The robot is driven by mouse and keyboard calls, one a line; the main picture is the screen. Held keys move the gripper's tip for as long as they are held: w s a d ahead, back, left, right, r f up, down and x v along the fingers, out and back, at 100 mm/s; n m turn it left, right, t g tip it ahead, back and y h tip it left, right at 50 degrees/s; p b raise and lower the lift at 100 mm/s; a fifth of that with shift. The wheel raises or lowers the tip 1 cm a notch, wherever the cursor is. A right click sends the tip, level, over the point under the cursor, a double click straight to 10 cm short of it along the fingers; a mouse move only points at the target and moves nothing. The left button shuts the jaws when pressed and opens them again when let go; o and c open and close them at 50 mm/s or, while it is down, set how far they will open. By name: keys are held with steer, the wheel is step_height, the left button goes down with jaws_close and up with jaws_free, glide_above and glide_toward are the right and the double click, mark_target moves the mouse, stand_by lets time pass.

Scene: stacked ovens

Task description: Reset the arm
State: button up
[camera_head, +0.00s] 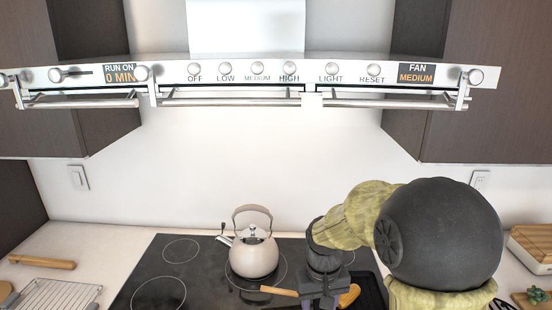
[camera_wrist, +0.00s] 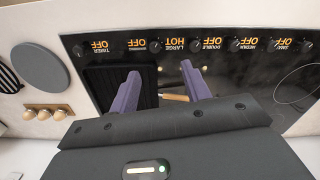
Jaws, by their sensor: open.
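My arm reaches over the black cooktop (camera_head: 190,275) from the right in the head view. My gripper (camera_head: 322,288) points down at the front of the cooktop, and its fingertips are hidden there. In the wrist view my gripper (camera_wrist: 160,72) shows two purple fingers spread apart with nothing held. A wooden handle (camera_wrist: 174,97) shows in the gap between the fingers; I cannot tell its height relative to them. In the head view, a light wooden handle (camera_head: 279,291) and an orange-brown piece (camera_head: 349,295) show on either side of my gripper.
A beige kettle (camera_head: 254,255) stands on a burner left of my gripper. A dark griddle (camera_wrist: 108,88) lies beside the fingers. The "LARGE" display (camera_wrist: 175,46) reads HOT. The range hood (camera_head: 250,75) spans above. A wire rack (camera_head: 62,294) lies on the left counter.

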steer(key=s+d+f+m+t, duration=0.1)
steer(key=s+d, duration=0.4)
steer(key=s, duration=0.5)
steer(key=shift+s+d+m+t, duration=0.15)
steer(key=shift+m+t, duration=0.25)
steer(key=shift+t, duration=0.5)
steer(key=shift+c, duration=0.4)
